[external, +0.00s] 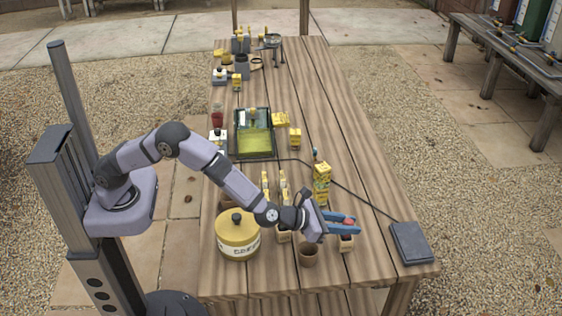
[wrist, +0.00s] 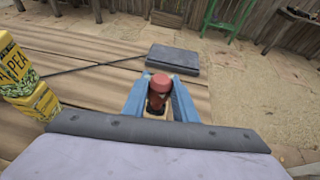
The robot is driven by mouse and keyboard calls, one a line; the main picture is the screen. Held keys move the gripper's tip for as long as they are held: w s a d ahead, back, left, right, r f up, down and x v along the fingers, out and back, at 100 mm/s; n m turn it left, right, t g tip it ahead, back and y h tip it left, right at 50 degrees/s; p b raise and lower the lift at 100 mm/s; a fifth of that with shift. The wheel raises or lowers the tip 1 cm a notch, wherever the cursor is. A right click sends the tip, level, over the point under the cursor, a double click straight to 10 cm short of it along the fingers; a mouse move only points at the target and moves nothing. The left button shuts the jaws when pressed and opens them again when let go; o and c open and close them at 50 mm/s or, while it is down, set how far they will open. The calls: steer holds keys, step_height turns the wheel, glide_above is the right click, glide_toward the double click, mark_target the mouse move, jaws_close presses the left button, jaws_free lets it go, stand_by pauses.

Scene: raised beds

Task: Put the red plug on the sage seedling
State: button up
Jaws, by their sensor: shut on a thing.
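The red plug (wrist: 160,83) is between the two blue fingers of my gripper (wrist: 160,98), which is shut on it. In the external view my gripper (external: 343,221) is over the front right of the table, with the red plug (external: 349,222) showing at its fingers. A small pale pot (external: 347,244) stands just below the gripper; its contents are mostly hidden by the fingers. A dark shape shows under the plug in the wrist view. I cannot tell which pot holds the sage seedling or whether the plug touches anything.
A brown pot (external: 309,255) stands left of the gripper, near a yellow lidded tin (external: 238,236). Stacked yellow seed boxes (external: 321,180) stand behind the gripper. A dark flat box (external: 410,243) with a cable lies to the right. The table between them is clear.

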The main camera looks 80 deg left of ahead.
steer(key=o, duration=1)
steer(key=shift+r, duration=0.1)
steer(key=shift+r+p, duration=0.2)
steer(key=shift+p, duration=0.25)
steer(key=shift+s+b, duration=0.3)
steer(key=b+v, duration=0.2)
steer(key=v, duration=0.9)
steer(key=shift+s, duration=0.15)
